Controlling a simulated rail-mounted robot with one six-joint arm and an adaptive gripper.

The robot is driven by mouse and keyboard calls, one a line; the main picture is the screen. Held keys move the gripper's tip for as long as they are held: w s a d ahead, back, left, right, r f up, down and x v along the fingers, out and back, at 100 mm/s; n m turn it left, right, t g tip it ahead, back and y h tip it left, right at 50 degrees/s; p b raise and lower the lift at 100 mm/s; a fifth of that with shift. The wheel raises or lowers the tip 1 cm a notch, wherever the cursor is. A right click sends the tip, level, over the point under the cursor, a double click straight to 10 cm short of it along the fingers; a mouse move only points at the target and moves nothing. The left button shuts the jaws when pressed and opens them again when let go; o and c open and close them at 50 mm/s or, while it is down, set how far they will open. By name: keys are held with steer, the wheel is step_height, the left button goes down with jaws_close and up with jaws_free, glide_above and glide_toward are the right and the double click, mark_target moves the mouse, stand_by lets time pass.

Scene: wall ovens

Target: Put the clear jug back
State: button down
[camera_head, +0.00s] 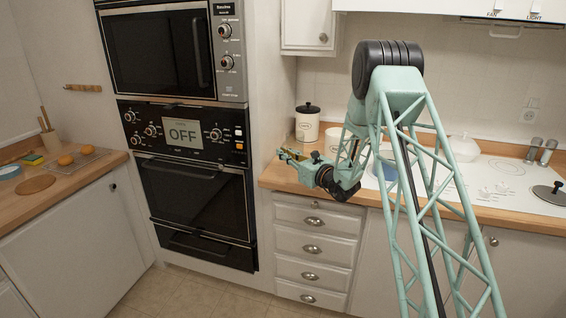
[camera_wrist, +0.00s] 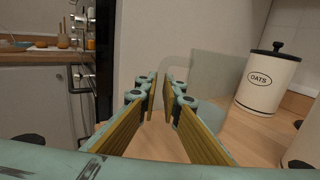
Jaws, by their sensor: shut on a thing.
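The clear jug (camera_wrist: 222,88) is see-through and shows faintly in the wrist view, just beyond and to the right of my fingertips. Its pale handle outline lies at the tips of my gripper (camera_wrist: 160,92), which is shut on the jug there. In the head view my gripper (camera_head: 288,155) points left over the left end of the wooden counter (camera_head: 276,178). I cannot make out the jug clearly in that view. The jug looks upright over or on the counter; I cannot tell whether its base touches the wood.
A cream OATS canister (camera_wrist: 268,82) with a black lid stands right of the jug; it also shows in the head view (camera_head: 307,126). The oven stack (camera_head: 185,150) stands left of this counter. A white cooktop (camera_head: 500,180) lies to the right.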

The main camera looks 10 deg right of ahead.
steer(key=shift+w, duration=0.15)
steer(key=shift+f+b, duration=0.5)
steer(key=shift+f, duration=1.2)
steer(key=shift+f, duration=0.15)
steer(key=c, duration=2.8)
jaws_free()
steer(key=shift+d, duration=0.1)
steer(key=p+v, duration=0.1)
steer(key=v, duration=1.1)
steer(key=shift+p, duration=0.3)
